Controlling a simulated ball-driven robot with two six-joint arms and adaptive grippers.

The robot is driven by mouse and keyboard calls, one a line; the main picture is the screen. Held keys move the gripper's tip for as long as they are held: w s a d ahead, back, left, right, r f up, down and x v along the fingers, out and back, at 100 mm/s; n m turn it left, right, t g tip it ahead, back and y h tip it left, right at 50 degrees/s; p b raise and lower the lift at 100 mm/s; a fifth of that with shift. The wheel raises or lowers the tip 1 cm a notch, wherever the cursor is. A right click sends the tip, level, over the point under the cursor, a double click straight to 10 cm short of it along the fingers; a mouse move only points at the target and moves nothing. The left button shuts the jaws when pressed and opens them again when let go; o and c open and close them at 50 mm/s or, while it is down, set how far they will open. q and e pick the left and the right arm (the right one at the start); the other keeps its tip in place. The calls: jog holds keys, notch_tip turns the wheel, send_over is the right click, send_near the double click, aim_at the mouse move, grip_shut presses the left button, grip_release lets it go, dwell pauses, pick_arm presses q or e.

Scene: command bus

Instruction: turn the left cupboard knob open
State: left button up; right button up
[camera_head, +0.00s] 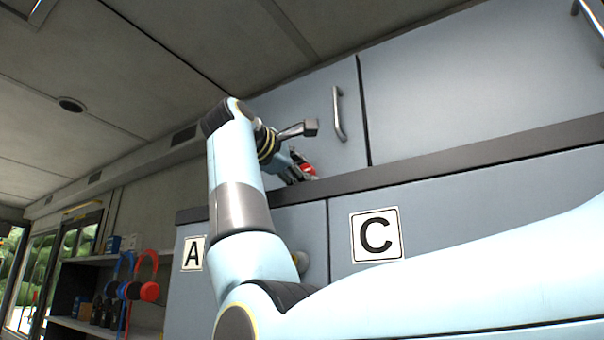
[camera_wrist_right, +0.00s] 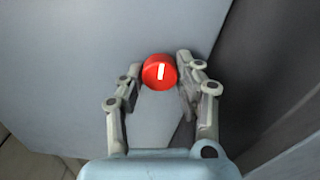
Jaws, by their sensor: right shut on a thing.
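The red round knob (camera_wrist_right: 159,72) sits on a grey-blue cupboard door and carries a white bar mark that is close to upright in the right wrist view. My right gripper (camera_wrist_right: 158,78) is shut on it, with one finger on each side. In the head view the red knob (camera_head: 308,169) shows at the fingers of my right gripper (camera_head: 299,172), low on the upper cupboard door (camera_head: 300,100), partly hidden by them. My left gripper is in neither view.
A bar handle (camera_head: 338,113) stands out to the right of the knob. A dark ledge (camera_head: 460,155) runs below the upper doors. Lower doors bear signs A (camera_head: 193,253) and C (camera_head: 376,235). Shelves with headphones (camera_head: 149,291) stand at the left.

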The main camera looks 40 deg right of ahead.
jog(key=shift+m, duration=0.4)
jog(key=o, duration=1.1)
jog(key=shift+o, duration=0.2)
jog(key=shift+a, duration=0.1)
jog(key=v, duration=0.7)
jog(key=shift+a, duration=0.1)
jog(key=shift+f, duration=0.15)
